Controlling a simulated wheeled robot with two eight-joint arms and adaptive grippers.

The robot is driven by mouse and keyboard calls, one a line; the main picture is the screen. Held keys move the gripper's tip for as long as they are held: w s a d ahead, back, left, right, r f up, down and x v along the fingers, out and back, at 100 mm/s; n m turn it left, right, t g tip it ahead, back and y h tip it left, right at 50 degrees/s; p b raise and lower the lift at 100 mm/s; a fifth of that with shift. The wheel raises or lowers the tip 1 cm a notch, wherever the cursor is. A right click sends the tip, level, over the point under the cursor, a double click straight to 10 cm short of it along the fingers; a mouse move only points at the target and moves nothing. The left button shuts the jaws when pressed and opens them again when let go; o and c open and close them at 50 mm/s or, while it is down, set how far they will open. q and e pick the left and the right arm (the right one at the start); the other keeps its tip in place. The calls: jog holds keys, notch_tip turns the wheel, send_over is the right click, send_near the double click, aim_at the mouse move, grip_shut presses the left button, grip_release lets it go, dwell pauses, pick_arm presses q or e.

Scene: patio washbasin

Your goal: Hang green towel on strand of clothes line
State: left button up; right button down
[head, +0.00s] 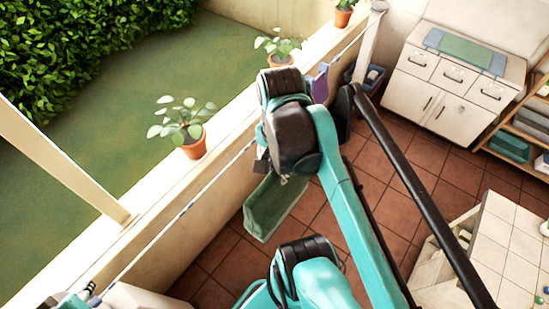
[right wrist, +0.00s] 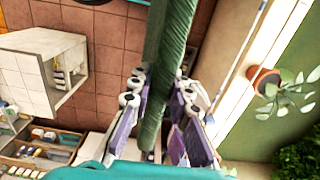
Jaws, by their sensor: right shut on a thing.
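The green towel (head: 272,208) hangs down below my right gripper (head: 283,178), on the room side of the low wall, over the tiled floor. In the right wrist view the towel (right wrist: 157,70) runs as a narrow strip between the purple fingers of my right gripper (right wrist: 161,80), which is shut on it. The clothes line (head: 185,210) runs diagonally along the room side of the wall; my right wrist hides part of it. The towel lies to the right of the line, and I cannot tell the gap. My left gripper does not show clearly.
Potted plants (head: 193,145) stand on the wall ledge (head: 150,208) beside the line. A purple item (head: 318,82) is near the line farther back. A white cabinet (head: 450,85), a shelf (head: 515,135) and a tiled counter (head: 505,245) stand at right. Floor between is clear.

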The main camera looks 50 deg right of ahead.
jog(key=shift+w+f+b, duration=0.1)
jog(key=shift+w+b, duration=0.25)
jog(key=shift+w, duration=0.1)
jog(key=w+b, duration=0.5)
jog(key=w, duration=1.5)
jog(key=shift+w+a+f, duration=0.3)
jog(key=shift+a+f, duration=0.1)
jog(key=shift+f, duration=0.05)
jog(key=shift+w, duration=2.2)
jog(key=shift+a, duration=0.1)
